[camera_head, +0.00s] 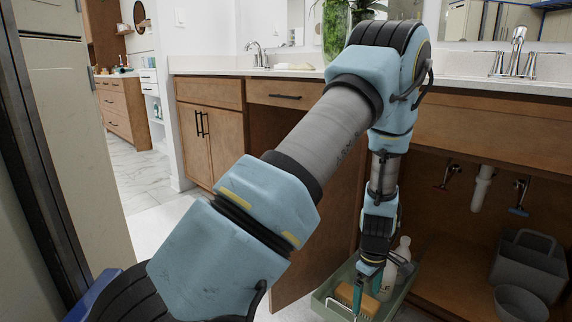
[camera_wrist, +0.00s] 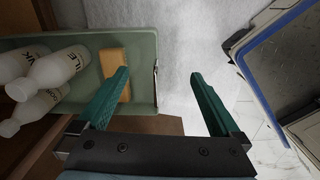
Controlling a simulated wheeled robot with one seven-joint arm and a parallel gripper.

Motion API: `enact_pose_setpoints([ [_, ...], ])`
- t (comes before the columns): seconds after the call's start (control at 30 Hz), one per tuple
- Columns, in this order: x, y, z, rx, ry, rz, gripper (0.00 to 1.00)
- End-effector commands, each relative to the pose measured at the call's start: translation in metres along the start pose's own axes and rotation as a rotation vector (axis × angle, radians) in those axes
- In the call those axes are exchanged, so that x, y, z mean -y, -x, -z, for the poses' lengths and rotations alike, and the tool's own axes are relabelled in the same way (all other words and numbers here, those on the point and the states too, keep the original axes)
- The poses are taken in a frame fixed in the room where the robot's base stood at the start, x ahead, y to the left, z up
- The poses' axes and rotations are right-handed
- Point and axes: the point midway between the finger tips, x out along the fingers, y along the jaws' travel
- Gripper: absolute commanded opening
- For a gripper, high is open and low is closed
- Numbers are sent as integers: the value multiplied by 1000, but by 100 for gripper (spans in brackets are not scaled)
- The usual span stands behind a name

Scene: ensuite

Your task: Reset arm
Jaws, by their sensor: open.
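My gripper (camera_head: 367,287) hangs at the end of my arm over the front of a green tray (camera_head: 321,300) at the sink cabinet. In the wrist view my gripper (camera_wrist: 158,76) is open, with no object held between its teal fingers. The left finger overlaps the tray (camera_wrist: 143,55) and an orange-brown block (camera_wrist: 107,60) in it. The right finger shows over the pale floor beyond the tray's end. White bottles (camera_wrist: 48,74) lie toward the left in that view. I cannot tell whether the left finger touches the block.
The sink cabinet (camera_head: 455,235) is open, with pipes, a grey caddy (camera_head: 530,262) and a grey bucket (camera_head: 520,303) inside. The countertop (camera_head: 465,80) stands close behind my arm, with a plant vase (camera_head: 335,30) on it. Free floor (camera_head: 150,215) lies at the left.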

Motion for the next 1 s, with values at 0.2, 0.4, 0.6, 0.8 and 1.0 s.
enact_pose_setpoints([
  [0.2, 15, 44, 34, 7, -96, -24, 100],
  [0.4, 50, 101, 76, 0, -247, -54, 100],
  [0.6, 120, 168, 121, -41, -476, -78, 100],
  [0.8, 179, 206, 139, -90, -655, -71, 100],
  [1.0, 227, 228, 145, -131, -789, -47, 100],
])
